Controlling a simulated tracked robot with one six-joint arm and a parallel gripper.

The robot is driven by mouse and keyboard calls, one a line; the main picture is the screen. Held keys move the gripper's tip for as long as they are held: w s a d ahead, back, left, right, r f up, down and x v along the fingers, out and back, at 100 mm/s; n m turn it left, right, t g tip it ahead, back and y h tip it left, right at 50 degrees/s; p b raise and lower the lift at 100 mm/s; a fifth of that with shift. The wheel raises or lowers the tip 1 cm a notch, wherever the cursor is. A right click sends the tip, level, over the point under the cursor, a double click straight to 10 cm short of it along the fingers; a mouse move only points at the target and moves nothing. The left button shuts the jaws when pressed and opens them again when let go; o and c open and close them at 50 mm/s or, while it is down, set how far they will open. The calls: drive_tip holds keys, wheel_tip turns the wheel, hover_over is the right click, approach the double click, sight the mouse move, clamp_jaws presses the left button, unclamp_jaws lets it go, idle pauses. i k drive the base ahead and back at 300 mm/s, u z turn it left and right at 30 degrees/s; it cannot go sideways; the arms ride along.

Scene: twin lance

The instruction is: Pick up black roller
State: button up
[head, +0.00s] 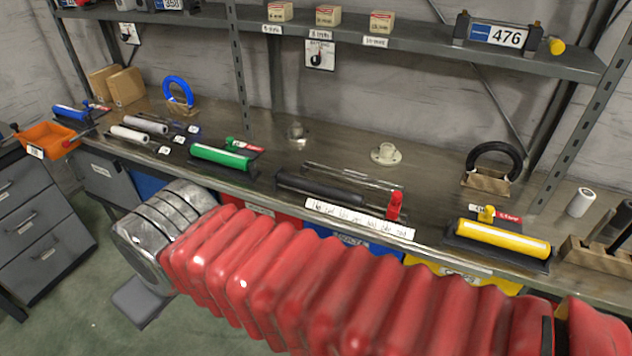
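The black roller (320,188) lies on the workbench near its front edge, in the middle of the head view. It rests in a low dark holder, with a red fitting (395,206) at its right end and a handwritten white label (360,219) in front. My red bellows-covered arm crosses the foreground below it and ends in a silver metal section at the left. The fingers of my gripper do not show, so what they hold is hidden. The arm is apart from the roller in the picture.
A green roller (221,156) lies left of the black one and a yellow roller (503,239) right. Blue (70,112) and white rollers (129,134) lie farther left. A black ring (497,156) stands behind. A shelf (420,42) overhangs the bench's back.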

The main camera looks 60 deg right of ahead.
sight(352, 198)
drive_tip(key=z, duration=0.55)
drive_tip(key=i, duration=0.9)
drive_tip(key=z, duration=0.6)
